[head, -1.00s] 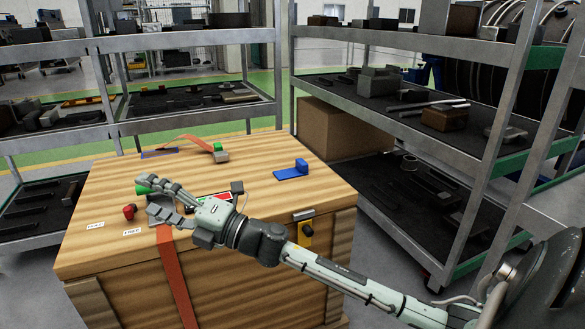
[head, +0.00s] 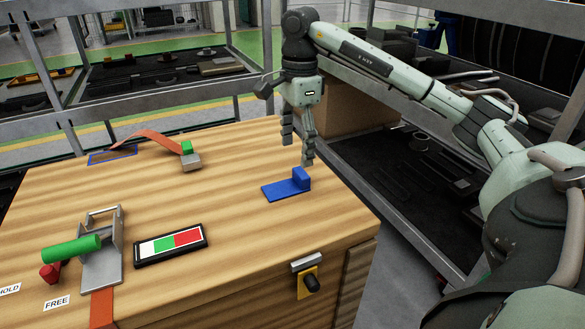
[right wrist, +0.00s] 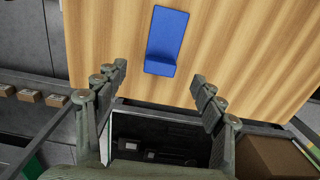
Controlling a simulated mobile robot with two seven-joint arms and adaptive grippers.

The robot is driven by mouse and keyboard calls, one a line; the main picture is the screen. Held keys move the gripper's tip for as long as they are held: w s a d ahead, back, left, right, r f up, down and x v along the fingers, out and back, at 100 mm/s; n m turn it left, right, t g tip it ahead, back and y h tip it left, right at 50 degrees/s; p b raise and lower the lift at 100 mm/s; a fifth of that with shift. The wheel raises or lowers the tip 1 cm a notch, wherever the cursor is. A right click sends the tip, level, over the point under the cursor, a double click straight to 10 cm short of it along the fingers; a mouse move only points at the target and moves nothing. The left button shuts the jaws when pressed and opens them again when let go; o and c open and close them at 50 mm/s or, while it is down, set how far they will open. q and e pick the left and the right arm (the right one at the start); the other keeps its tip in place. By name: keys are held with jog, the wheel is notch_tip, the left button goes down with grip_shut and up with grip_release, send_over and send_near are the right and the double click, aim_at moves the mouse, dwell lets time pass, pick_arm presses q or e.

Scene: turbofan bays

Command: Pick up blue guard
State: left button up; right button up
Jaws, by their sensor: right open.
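The blue guard (head: 287,187) is an L-shaped piece with a flat plate and an upright block at its right end. It lies on the wooden crate top near the right edge. In the right wrist view the blue guard (right wrist: 167,40) lies ahead of the fingertips, roughly between their lines. My right gripper (head: 298,150) is open, empty and pointing down, just behind and above the guard, apart from it. Its spread fingers also show in the right wrist view (right wrist: 159,75). My left gripper is not in view.
On the crate (head: 220,190) are a metal clamp with a green handle (head: 72,250), a red-green-white panel (head: 170,245) and an orange strap (head: 150,138) with a green-topped buckle. A yellow-plated black knob (head: 311,283) is on the front. Metal shelves stand behind and right.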

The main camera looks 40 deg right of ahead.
aim_at(299, 173)
jog(key=shift+d, duration=0.45)
jog(key=shift+d+f, duration=0.15)
jog(key=shift+f, duration=0.15)
jog(key=f, duration=0.6)
jog(key=shift+a+f, duration=0.2)
jog(key=shift+f, duration=0.2)
jog(key=shift+c, duration=0.6)
jog(key=c, duration=1.1)
jog(key=shift+r, duration=0.1)
